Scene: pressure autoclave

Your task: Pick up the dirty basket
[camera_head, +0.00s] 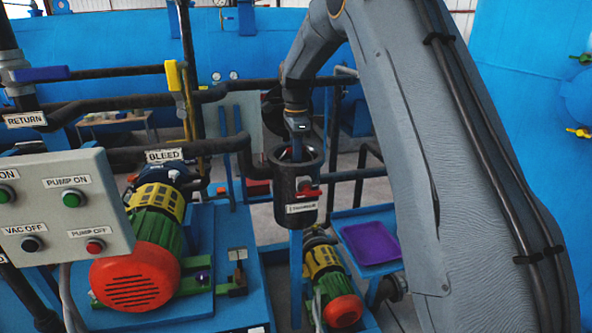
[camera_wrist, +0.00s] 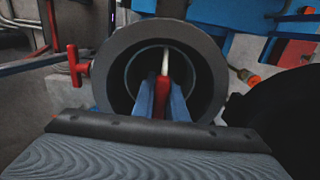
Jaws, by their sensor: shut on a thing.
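The dirty basket (camera_wrist: 163,85) sits inside a dark round housing (camera_head: 297,205). In the wrist view I see down the open mouth of this housing (camera_wrist: 208,65). Only a red piece with a pale bar, apparently the basket's handle, shows between my fingers; most of the basket is hidden in the dark interior. My gripper (camera_head: 297,150) reaches down into the housing from above. Its two blue fingers (camera_wrist: 163,100) are shut on the red piece. The housing carries a red handle (camera_head: 309,190) and a white label too small to read.
A purple tray (camera_head: 371,243) lies on a blue stand right of the housing. Red and green pumps (camera_head: 135,278) stand left and below. Dark pipes (camera_head: 110,72) and a control box (camera_head: 66,206) fill the left. A lever with an orange tip (camera_wrist: 251,80) is beside the housing.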

